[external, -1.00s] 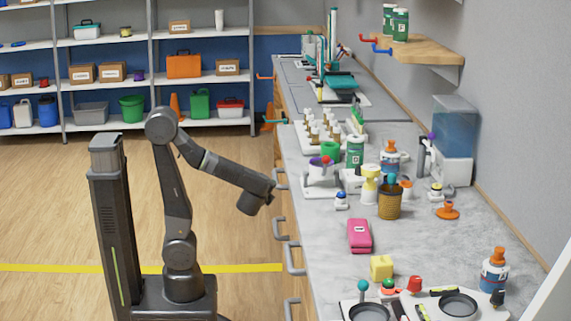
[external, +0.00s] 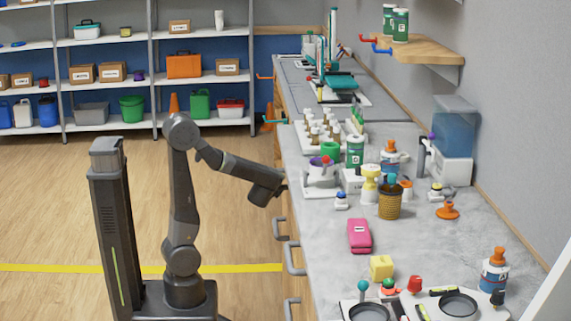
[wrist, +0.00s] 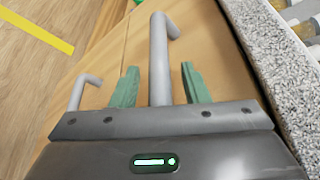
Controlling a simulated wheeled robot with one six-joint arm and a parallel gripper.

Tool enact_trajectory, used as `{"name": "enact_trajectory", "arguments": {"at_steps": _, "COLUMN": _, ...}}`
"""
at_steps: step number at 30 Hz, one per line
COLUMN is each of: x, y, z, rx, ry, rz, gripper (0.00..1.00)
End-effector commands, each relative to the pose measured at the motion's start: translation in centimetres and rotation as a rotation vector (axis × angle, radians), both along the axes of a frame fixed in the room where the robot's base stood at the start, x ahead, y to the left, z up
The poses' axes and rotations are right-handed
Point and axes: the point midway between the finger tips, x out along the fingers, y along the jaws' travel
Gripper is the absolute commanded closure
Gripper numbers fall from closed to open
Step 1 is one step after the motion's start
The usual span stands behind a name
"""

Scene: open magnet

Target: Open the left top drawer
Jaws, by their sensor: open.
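In the wrist view, a grey bar handle (wrist: 158,55) stands out from a light wooden drawer front (wrist: 216,55). My gripper (wrist: 160,70) is open, with one green finger on each side of this handle and visible gaps between. The fingers are not closed on it. In the external view, my gripper (external: 281,188) is at the cabinet front, just below the counter edge, and covers the handle there. Whether the fingers touch the front is unclear.
Another grey handle (wrist: 86,84) is at left in the wrist view. More handles (external: 279,229) (external: 293,259) line the cabinet's nearer part. The grey counter (external: 300,220) overhangs close beside my gripper and holds bottles and a pink case (external: 359,236).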

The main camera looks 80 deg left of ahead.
Motion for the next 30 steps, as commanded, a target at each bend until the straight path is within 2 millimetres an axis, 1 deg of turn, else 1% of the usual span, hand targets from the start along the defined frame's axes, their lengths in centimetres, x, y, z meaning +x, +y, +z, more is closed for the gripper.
{"name": "enact_trajectory", "arguments": {"at_steps": 6, "x": 0.0, "y": 0.0, "z": 0.0, "rx": 0.0, "ry": 0.0, "rz": 0.0, "gripper": 0.59}}
{"name": "enact_trajectory", "arguments": {"at_steps": 11, "x": 0.0, "y": 0.0, "z": 0.0, "rx": -0.001, "ry": 0.0, "rz": -0.001, "gripper": 0.9}}
{"name": "enact_trajectory", "arguments": {"at_steps": 12, "x": 0.0, "y": 0.0, "z": 0.0, "rx": -0.001, "ry": 0.0, "rz": -0.001, "gripper": 0.98}}
{"name": "enact_trajectory", "arguments": {"at_steps": 13, "x": 0.0, "y": 0.0, "z": 0.0, "rx": -0.001, "ry": 0.0, "rz": -0.001, "gripper": 1.0}}
{"name": "enact_trajectory", "arguments": {"at_steps": 19, "x": -0.1, "y": 0.0, "z": 0.0, "rx": -0.001, "ry": 0.0, "rz": -0.001, "gripper": 1.0}}
{"name": "enact_trajectory", "arguments": {"at_steps": 23, "x": -0.8, "y": 0.0, "z": 0.0, "rx": 0.0, "ry": 0.0, "rz": 0.0, "gripper": 1.0}}
{"name": "enact_trajectory", "arguments": {"at_steps": 26, "x": -1.9, "y": 0.0, "z": 0.0, "rx": 0.0, "ry": -0.001, "rz": 0.0, "gripper": 1.0}}
{"name": "enact_trajectory", "arguments": {"at_steps": 29, "x": -3.8, "y": 0.1, "z": 0.0, "rx": 0.0, "ry": -0.002, "rz": 0.002, "gripper": 1.0}}
{"name": "enact_trajectory", "arguments": {"at_steps": 30, "x": -4.7, "y": 0.1, "z": 0.0, "rx": 0.0, "ry": -0.003, "rz": 0.002, "gripper": 1.0}}
